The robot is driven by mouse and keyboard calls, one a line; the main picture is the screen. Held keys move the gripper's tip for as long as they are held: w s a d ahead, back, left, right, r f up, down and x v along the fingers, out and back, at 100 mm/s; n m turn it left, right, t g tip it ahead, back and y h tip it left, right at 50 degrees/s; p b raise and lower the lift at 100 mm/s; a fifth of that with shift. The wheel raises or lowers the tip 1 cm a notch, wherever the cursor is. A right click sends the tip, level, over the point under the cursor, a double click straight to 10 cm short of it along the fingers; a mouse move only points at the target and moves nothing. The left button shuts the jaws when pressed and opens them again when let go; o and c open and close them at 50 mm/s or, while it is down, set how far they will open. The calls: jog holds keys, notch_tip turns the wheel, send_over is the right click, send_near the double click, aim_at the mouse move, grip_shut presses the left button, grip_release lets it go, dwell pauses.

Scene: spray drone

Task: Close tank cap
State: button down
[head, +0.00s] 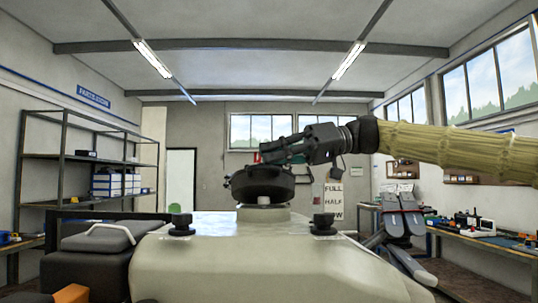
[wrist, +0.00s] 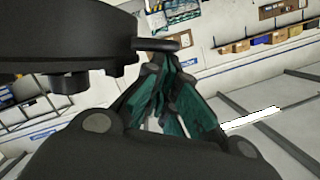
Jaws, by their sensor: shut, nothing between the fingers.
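The black round tank cap (head: 262,186) is over the filler opening on top of the beige tank (head: 215,255).
Two black knobs stand on the tank, left (head: 181,225) and right (head: 323,224) of the cap. A grey case with a handle (head: 98,237) is at the left. Folded drone arms (head: 402,222) are at the right. Shelves (head: 85,160) and a workbench (head: 490,243) line the walls.

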jog(key=s+v, duration=0.1)
jog(key=v, duration=0.6)
notch_tip(320, 180, up, 11)
jog(key=w+a+n+h+p, duration=0.1)
jog(key=n+h+p, duration=0.4)
jog(key=p, duration=1.7)
jog(key=s+a+f+h+p, duration=0.1)
jog(key=a+f+p, duration=0.5)
jog(key=f, duration=0.5)
jog(key=shift+s+a+m+p, duration=0.35)
jog(key=shift+a+m+p, duration=0.05)
jog(key=shift+a, duration=0.3)
